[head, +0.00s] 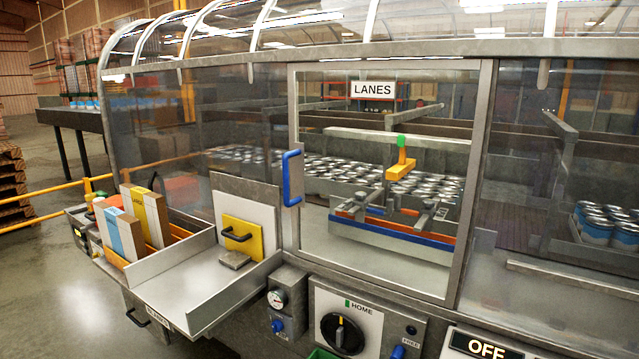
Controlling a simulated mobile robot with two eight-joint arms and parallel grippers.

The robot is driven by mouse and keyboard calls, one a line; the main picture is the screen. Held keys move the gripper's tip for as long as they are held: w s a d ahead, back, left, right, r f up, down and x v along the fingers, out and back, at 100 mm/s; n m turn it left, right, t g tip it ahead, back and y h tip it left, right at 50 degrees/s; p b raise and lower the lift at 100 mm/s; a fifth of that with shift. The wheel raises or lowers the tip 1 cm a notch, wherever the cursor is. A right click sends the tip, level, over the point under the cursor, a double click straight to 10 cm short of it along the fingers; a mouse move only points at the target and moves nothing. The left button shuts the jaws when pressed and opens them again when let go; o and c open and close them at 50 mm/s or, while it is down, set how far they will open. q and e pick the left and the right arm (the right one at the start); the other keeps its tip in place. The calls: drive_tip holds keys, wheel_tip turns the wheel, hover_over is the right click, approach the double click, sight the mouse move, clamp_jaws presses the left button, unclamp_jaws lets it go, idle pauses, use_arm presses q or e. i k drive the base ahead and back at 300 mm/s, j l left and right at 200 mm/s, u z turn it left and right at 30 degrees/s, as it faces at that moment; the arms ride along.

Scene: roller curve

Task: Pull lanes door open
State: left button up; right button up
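The lanes door (383,130) is a clear panel in a grey metal frame, with a white "LANES" label (373,89) near its top. It looks shut in the machine's front. A blue vertical handle (292,178) is on the door's left frame edge. Neither of my grippers shows in the head view, and nothing touches the handle.
Behind the door are rows of silver cans (330,168) and a lane fixture (395,225). A metal tray (190,285) juts out at the lower left, with cartons (122,232) and a yellow plate (243,237). A control box with a black knob (342,333) sits below the door.

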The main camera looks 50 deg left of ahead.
sight(385, 90)
drive_tip(key=u, duration=1.35)
